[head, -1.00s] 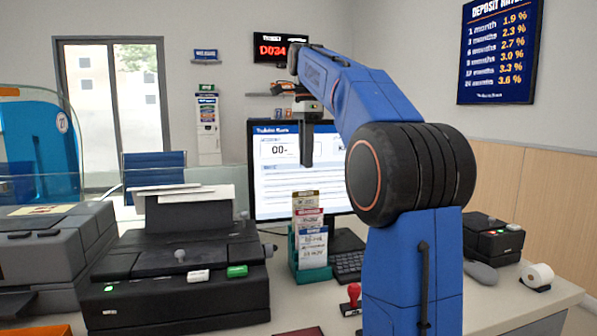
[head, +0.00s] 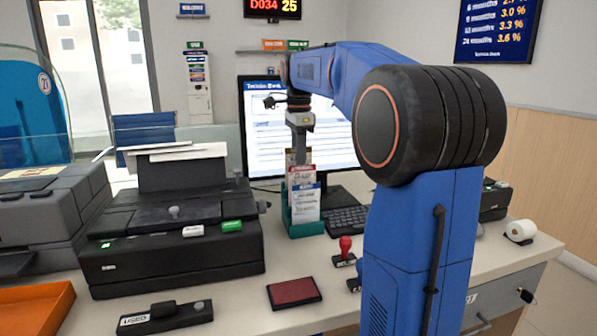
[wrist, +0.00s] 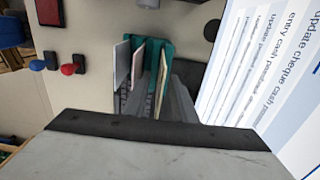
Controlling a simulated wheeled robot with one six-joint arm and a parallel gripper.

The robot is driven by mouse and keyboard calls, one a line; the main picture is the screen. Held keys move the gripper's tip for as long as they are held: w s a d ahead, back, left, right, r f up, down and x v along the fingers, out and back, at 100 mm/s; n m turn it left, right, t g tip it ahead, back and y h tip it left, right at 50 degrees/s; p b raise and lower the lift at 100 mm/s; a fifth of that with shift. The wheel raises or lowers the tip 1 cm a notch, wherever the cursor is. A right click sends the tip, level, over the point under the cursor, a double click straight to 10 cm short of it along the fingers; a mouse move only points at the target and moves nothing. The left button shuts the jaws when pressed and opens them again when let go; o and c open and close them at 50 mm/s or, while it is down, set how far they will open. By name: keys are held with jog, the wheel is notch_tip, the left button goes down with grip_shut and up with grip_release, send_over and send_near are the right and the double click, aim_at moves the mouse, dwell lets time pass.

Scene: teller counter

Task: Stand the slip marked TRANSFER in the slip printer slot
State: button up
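A teal slip holder (head: 304,228) stands on the counter with a tan slip (head: 291,157) at the back, a red-headed slip (head: 301,175) in the middle and a blue-headed slip (head: 306,205) in front. I cannot read which is marked TRANSFER. My gripper (head: 301,150) points down at the tan slip's top. In the wrist view my fingers (wrist: 172,98) reach down by the tan slip (wrist: 160,80); whether they touch or clasp it is unclear. The black machine (head: 172,265) at left, with papers on its back support, looks like the slip printer; its slot is not clear.
A monitor (head: 262,130) and keyboard (head: 345,219) are close behind and right of the holder. Clear counter lies between printer and pad.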

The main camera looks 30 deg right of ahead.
jog(key=shift+f, duration=1.35)
grip_shut()
jog(key=shift+r, duration=0.15)
jog(key=shift+r, duration=5.6)
